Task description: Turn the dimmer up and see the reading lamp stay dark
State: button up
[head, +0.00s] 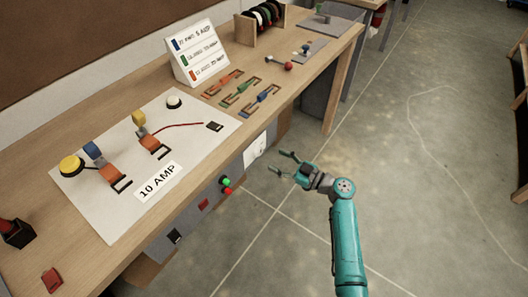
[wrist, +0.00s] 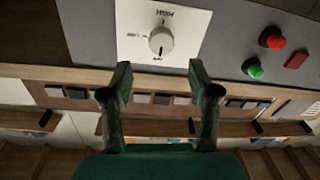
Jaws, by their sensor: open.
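The dimmer is a pale round knob (wrist: 161,41) on a white plate marked HIGH, LOW and OFF in the wrist view. Its dark mark seems to point toward OFF. The white plate (head: 257,147) also shows on the bench's front panel in the head view. My gripper (head: 283,163) is open and empty in front of the panel, apart from the knob. In the wrist view its two fingers (wrist: 160,72) stand below the knob on either side. A white dome (head: 174,102) and a yellow dome (head: 71,165) sit on the bench board; I cannot tell which, if either, is the reading lamp.
A green button (wrist: 254,68) and a red button (wrist: 272,39) project beside the dimmer plate. The wooden bench (head: 165,76) carries a white board (head: 95,217) with coloured blocks, a red wire and a 10 AMP label. Open concrete floor (head: 420,160) lies to the right.

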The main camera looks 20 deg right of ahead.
aim_at(261, 152)
jog(key=x, duration=0.6)
jog(key=shift+w+a, duration=0.2)
jog(key=shift+a, duration=0.05)
jog(key=c, duration=1.2)
